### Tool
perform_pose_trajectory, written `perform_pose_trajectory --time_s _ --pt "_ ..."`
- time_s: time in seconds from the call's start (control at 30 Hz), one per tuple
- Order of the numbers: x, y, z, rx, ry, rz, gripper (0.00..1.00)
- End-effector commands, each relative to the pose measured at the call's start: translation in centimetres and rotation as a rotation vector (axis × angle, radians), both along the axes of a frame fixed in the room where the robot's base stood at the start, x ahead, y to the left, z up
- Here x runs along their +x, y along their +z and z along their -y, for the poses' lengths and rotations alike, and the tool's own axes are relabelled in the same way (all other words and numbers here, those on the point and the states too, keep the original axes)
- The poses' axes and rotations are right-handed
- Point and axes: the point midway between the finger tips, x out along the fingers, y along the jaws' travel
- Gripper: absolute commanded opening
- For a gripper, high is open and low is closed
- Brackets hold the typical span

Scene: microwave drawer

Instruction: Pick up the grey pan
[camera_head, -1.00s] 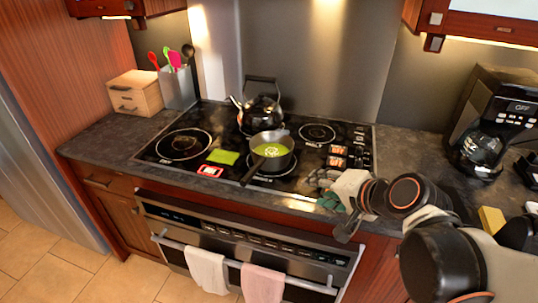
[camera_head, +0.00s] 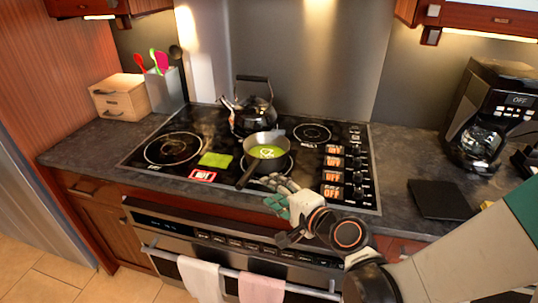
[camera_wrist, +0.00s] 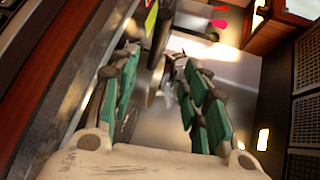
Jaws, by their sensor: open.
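The grey pan (camera_head: 267,164) stands on the cooktop (camera_head: 215,183), with green contents in it. Its dark handle (camera_head: 246,177) points toward the front edge, slightly left. My gripper (camera_head: 277,194) is open and empty in the head view, low over the cooktop's front edge. It is just right of the handle and in front of the pan, apparently apart from both. In the wrist view, the green-padded fingers (camera_wrist: 155,62) are spread. A dark upright shape shows beyond them; I cannot tell whether it is the pan's handle.
A black kettle (camera_head: 254,116) stands behind the pan. A green square (camera_head: 215,159) lies left of it. A wooden box (camera_head: 120,97) and utensil holder (camera_head: 166,91) stand at the back left. A coffee maker (camera_head: 490,115) and dark flat slab (camera_head: 440,199) are on the right counter.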

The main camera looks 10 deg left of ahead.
Motion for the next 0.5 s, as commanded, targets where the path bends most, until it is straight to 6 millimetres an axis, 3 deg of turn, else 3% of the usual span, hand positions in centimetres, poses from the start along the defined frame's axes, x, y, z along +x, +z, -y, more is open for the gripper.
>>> perform_pose_trajectory --time_s 0.5 --pt "5.3 -2.2 -5.4 -0.006 0.001 0.007 0.42"
